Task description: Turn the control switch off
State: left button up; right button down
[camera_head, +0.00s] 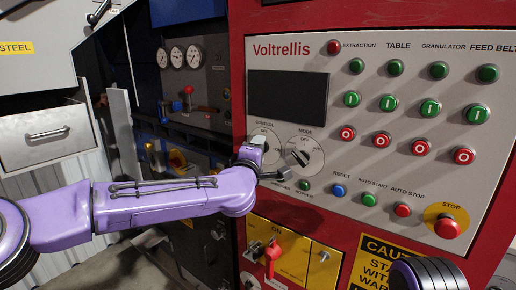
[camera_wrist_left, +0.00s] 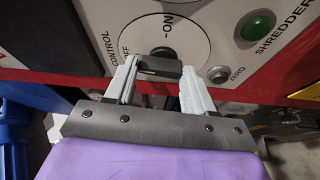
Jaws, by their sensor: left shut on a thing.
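The control switch is a dark knob (camera_wrist_left: 159,66) on a pale round plate (camera_wrist_left: 188,38) marked OFF and ON, seen in the left wrist view. My left gripper (camera_wrist_left: 160,76) has its two pale fingers on either side of the knob, shut on it. I cannot tell clearly which mark the knob points to. In the head view the round CONTROL plate (camera_head: 264,133) is partly covered by my left gripper (camera_head: 256,146), and the knob is hidden there. My right gripper is not in view.
The MODE switch (camera_head: 299,157) is just right of my left gripper. Green and red buttons, a dark screen (camera_head: 287,97) and a STOP button (camera_head: 447,227) share the panel. A red-handled switch (camera_head: 271,254) on a yellow plate is below. A drawer (camera_head: 46,135) is at left.

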pick_arm(q)
jog(key=shift+r+n, duration=0.1)
jog(key=shift+n, duration=0.4)
jog(key=shift+p, duration=0.3)
jog(key=o, duration=1)
jog(key=shift+o, duration=0.2)
jog(key=b+v, duration=0.4)
jog(key=v, duration=0.6)
jog(key=shift+s, duration=0.25)
